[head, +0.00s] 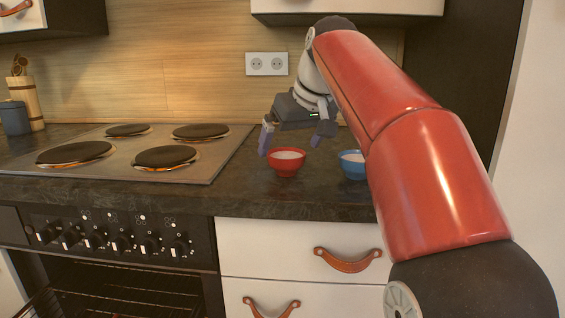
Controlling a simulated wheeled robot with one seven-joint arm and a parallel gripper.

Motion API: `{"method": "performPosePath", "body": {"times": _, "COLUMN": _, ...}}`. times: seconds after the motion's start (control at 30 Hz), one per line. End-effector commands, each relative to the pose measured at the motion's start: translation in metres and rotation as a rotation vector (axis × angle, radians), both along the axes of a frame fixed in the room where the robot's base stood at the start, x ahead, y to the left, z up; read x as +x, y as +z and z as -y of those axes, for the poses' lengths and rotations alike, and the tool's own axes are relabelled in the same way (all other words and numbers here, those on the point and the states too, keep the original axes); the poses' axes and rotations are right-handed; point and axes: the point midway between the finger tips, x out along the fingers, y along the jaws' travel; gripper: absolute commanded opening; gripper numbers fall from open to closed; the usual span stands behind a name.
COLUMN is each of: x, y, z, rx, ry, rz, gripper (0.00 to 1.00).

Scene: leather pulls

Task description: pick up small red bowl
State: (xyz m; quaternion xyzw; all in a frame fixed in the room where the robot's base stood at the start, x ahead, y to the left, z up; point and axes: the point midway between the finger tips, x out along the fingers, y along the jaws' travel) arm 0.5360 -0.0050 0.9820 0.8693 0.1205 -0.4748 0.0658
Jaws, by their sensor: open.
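The small red bowl (287,166) stands upright on the dark countertop, to the right of the stove and near the counter's front edge. Its inside looks pale. My gripper (290,148) is open, with its fingers pointing down. One finger is above and left of the bowl, the other above and right of it. The fingers look empty. I cannot tell from this one view whether they are level with the bowl in depth or touching it.
A blue bowl (353,165) stands close to the right, partly hidden by my red arm. A stove with several burners (130,150) lies to the left. The counter (235,190) between is clear. Below are drawers with leather pulls (348,261) and an oven with its front open.

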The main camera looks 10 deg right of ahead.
Motion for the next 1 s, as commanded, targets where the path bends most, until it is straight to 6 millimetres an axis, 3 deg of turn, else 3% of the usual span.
{"method": "performPosePath", "body": {"times": 0.33, "x": 0.026, "y": -0.042, "z": -0.004, "rx": 0.001, "ry": 0.0, "rz": -0.002, "gripper": 1.0}}
{"method": "performPosePath", "body": {"times": 0.67, "x": 0.031, "y": -0.048, "z": -0.006, "rx": 0.001, "ry": -0.001, "rz": 0.0, "gripper": 1.0}}
{"method": "performPosePath", "body": {"times": 1.0, "x": 0.031, "y": -0.048, "z": -0.005, "rx": 0.001, "ry": -0.001, "rz": 0.0, "gripper": 0.57}}
